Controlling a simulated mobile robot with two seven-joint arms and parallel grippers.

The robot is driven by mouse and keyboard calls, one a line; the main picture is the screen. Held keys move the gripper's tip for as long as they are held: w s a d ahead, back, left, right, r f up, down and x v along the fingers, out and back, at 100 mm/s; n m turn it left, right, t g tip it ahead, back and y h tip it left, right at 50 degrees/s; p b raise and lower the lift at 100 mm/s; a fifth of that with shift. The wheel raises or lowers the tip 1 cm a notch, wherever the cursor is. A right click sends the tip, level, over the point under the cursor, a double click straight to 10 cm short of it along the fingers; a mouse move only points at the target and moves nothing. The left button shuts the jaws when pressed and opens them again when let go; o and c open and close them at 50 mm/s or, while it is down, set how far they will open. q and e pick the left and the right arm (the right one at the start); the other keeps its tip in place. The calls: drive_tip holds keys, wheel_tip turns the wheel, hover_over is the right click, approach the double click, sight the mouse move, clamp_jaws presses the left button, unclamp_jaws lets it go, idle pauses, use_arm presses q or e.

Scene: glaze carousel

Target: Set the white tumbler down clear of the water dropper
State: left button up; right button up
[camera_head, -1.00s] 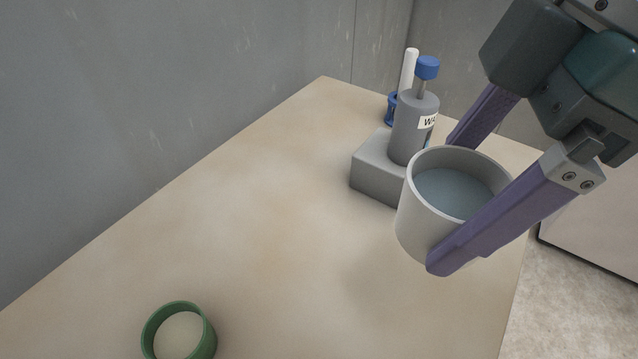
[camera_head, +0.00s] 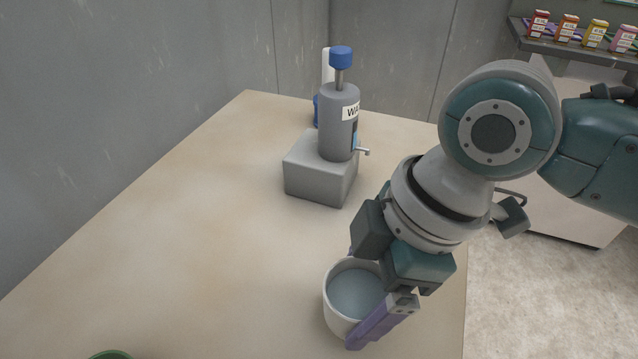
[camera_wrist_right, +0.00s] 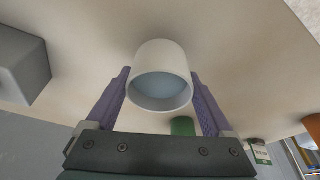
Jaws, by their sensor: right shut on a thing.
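The white tumbler (camera_head: 338,312) is at the lower middle of the head view, near the table's right edge. It is upright, with a blue-grey inside. My right gripper (camera_head: 355,303) is shut on it, one purple finger on the near side and the far finger mostly hidden. In the wrist view the tumbler (camera_wrist_right: 160,72) sits between both fingers. I cannot tell whether its base touches the table. The water dropper (camera_head: 338,122), a grey bottle with a blue knob and small spout on a grey block (camera_head: 312,172), stands farther back, clearly apart from the tumbler. My left gripper is out of view.
The table (camera_head: 190,230) is clear to the left of the tumbler. A green ring-shaped rim (camera_head: 110,355) shows at the bottom edge. A white stick in a blue holder (camera_head: 326,66) stands behind the dropper.

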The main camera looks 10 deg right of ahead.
sight(353, 311)
drive_tip(key=shift+f+b, duration=0.4)
drive_tip(key=shift+f, duration=1.2)
drive_tip(key=shift+f, duration=0.2)
drive_tip(key=o, duration=1.3)
drive_tip(key=shift+o, duration=0.2)
drive_tip(key=shift+r, duration=0.2)
drive_tip(key=p+v, duration=0.3)
drive_tip(key=v, duration=0.8)
drive_tip(key=shift+r, duration=0.3)
drive_tip(key=shift+s+a, duration=0.1)
drive_tip(key=shift+s, duration=0.05)
drive_tip(key=s+a+m+t, duration=0.2)
drive_tip(key=s+a+m, duration=0.1)
drive_tip(key=s+m, duration=0.1)
drive_tip(key=s+d+f+m+h, duration=0.1)
drive_tip(key=s+d+m+h, duration=0.2)
drive_tip(key=s+d+m, duration=0.4)
drive_tip(key=d+m, duration=0.2)
drive_tip(key=shift+d+m+t, duration=0.2)
drive_tip(key=shift+m+t, duration=0.2)
